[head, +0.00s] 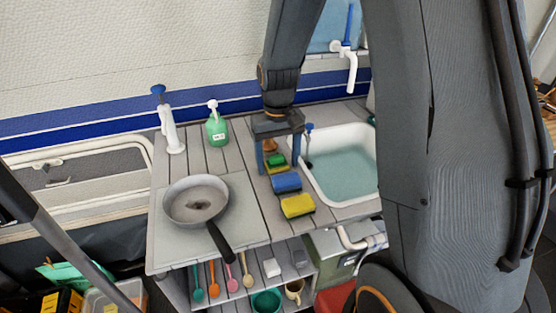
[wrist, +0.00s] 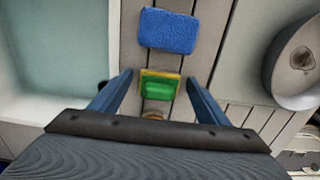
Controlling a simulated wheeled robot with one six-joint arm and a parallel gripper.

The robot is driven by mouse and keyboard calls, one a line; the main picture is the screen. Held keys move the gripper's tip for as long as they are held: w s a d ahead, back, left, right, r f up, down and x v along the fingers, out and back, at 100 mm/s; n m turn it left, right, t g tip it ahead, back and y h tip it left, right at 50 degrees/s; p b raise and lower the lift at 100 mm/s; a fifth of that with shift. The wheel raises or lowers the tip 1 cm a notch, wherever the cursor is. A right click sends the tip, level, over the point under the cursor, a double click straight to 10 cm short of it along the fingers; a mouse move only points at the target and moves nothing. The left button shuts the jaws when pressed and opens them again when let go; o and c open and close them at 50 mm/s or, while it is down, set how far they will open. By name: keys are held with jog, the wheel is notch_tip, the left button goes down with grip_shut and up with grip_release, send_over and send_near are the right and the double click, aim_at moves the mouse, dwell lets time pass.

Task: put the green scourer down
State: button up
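The green scourer (head: 276,160) shows as a small green block over a yellow piece, which may be its own lower layer or a sponge under it. In the wrist view the green scourer (wrist: 160,87) lies between the two blue fingers with a yellow rim around it. My gripper (head: 279,168) points down at the counter beside the sink. In the wrist view my gripper (wrist: 159,80) is open, with a gap on each side of the scourer. The scourer appears to rest on the counter, though its underside is hidden.
A blue sponge (head: 286,183) and a yellow sponge (head: 297,205) lie in front on the counter (head: 240,190). The water-filled sink (head: 345,170) is to the right. A frying pan (head: 196,203), a green bottle (head: 217,130) and a white pump (head: 170,130) stand left.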

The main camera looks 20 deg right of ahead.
aim_at(278, 165)
jog(key=shift+r, duration=0.1)
notch_tip(278, 165, up, 12)
jog(key=b, duration=0.1)
jog(key=shift+b, duration=0.3)
dwell(0.6)
